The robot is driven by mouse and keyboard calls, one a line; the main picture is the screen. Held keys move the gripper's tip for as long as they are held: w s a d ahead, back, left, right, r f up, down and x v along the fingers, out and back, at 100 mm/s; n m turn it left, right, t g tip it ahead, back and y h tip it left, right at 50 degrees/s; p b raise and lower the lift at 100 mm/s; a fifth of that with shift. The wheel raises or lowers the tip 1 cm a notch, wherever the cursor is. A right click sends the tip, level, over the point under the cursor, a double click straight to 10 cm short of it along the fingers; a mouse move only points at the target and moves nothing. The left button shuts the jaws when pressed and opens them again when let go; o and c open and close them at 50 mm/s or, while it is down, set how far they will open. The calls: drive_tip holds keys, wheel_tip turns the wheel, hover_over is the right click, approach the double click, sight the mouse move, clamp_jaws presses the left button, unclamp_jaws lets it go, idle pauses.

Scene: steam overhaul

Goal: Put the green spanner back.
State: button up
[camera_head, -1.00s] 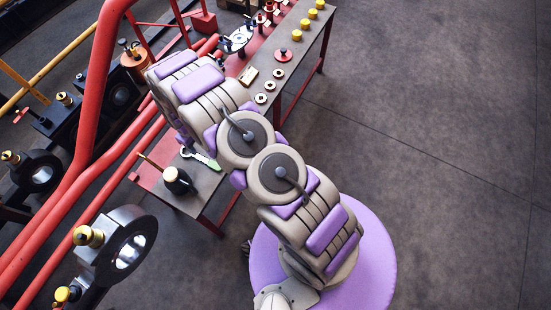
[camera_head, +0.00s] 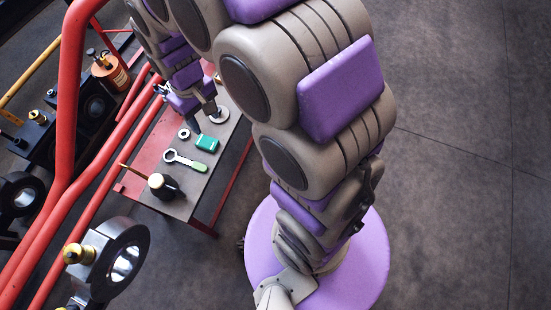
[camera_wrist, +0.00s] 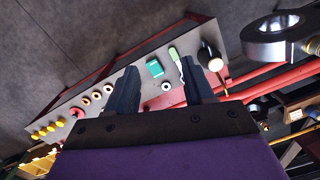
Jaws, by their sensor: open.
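The green spanner (camera_head: 186,160) lies on the grey bench top, with a silver ring head at left and a green handle at right. It also shows in the wrist view (camera_wrist: 175,55), partly hidden behind a finger. My gripper (camera_head: 203,114) hangs above the bench, up the picture from the spanner and apart from it. In the wrist view my gripper (camera_wrist: 160,88) has its two dark fingers spread, with nothing held between them. A place marked for the spanner cannot be made out.
A green box (camera_head: 207,143) and a metal ring (camera_head: 184,134) lie near the spanner. A black pot with a pale top (camera_head: 163,184) stands near the bench's front end. Red pipes (camera_head: 95,160) run along the left. Yellow pieces (camera_wrist: 47,129) stand at the bench's far end.

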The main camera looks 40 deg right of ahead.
drive_tip(key=s+d+r+m, duration=0.1)
drive_tip(key=s+d+r, duration=0.1)
drive_tip(key=s, duration=0.5)
drive_tip(key=s+d+r+m, duration=0.1)
drive_tip(key=s+r, duration=0.2)
drive_tip(key=s, duration=0.5)
drive_tip(key=s+d+r+m, duration=0.1)
drive_tip(key=s+d+r, duration=0.1)
drive_tip(key=s, duration=0.6)
drive_tip(key=shift+d+r+g, duration=0.3)
drive_tip(key=shift+r, duration=0.15)
drive_tip(key=shift+c, duration=0.8)
drive_tip(key=shift+a, duration=0.15)
drive_tip(key=shift+c, duration=0.2)
